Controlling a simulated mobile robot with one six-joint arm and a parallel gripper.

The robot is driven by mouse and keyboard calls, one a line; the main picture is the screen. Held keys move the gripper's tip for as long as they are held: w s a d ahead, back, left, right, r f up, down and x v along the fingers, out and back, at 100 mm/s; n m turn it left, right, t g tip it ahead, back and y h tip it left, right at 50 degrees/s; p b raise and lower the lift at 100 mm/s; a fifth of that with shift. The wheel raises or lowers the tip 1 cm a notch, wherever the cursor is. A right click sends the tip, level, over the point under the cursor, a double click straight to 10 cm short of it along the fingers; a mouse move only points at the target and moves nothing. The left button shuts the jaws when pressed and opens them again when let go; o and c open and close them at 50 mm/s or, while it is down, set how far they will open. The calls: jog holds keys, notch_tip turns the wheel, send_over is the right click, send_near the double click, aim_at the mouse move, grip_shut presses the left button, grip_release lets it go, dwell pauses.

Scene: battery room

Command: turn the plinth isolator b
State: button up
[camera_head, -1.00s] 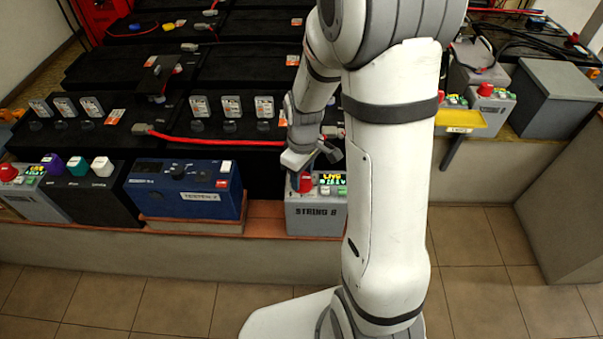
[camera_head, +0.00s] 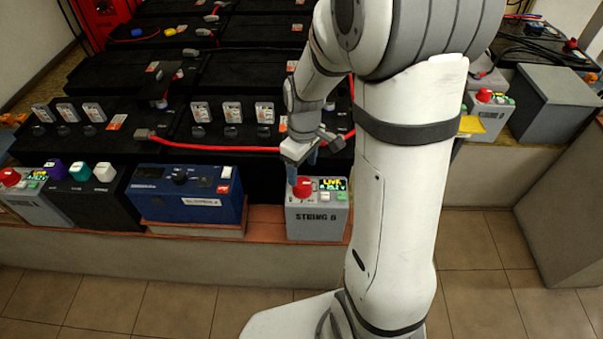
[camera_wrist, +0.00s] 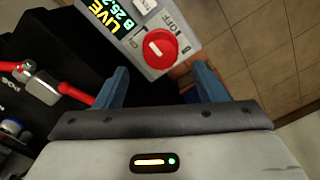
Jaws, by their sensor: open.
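The plinth isolator B is a grey box (camera_head: 318,222) marked STRING B on the plinth ledge. Its red knob (camera_head: 302,187) stands on the top at the left, beside a lit display reading LIVE. In the wrist view the red knob (camera_wrist: 162,48) shows a short white mark on its face, near ON and OFF lettering on the panel (camera_wrist: 151,68). My gripper (camera_head: 311,158) is above the knob in the head view. In the wrist view my gripper (camera_wrist: 161,82) is open, its blue fingers wide apart, with the knob beyond their tips and not touched.
A blue tester (camera_head: 187,207) stands left of the isolator, then a black box with coloured knobs (camera_head: 92,200). Black batteries (camera_head: 230,142) with a red cable (camera_head: 230,149) lie behind. A grey cabinet (camera_head: 548,105) is at right. Tiled floor is clear in front.

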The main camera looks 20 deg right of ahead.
jog(key=shift+r, duration=1.35)
jog(key=s+r+m+t+p, duration=0.1)
jog(key=s+r+m+p, duration=0.3)
jog(key=r, duration=0.7)
jog(key=s+r+m+t+p, duration=0.1)
jog(key=s+r+m+p, duration=0.2)
jog(key=s+r+p, duration=0.5)
notch_tip(320, 180, up, 4)
jog(key=shift+s+r+m+t+p, duration=0.1)
jog(key=shift+s+m+t+p, duration=0.3)
jog(key=shift+s, duration=0.7)
jog(key=shift+a, duration=0.1)
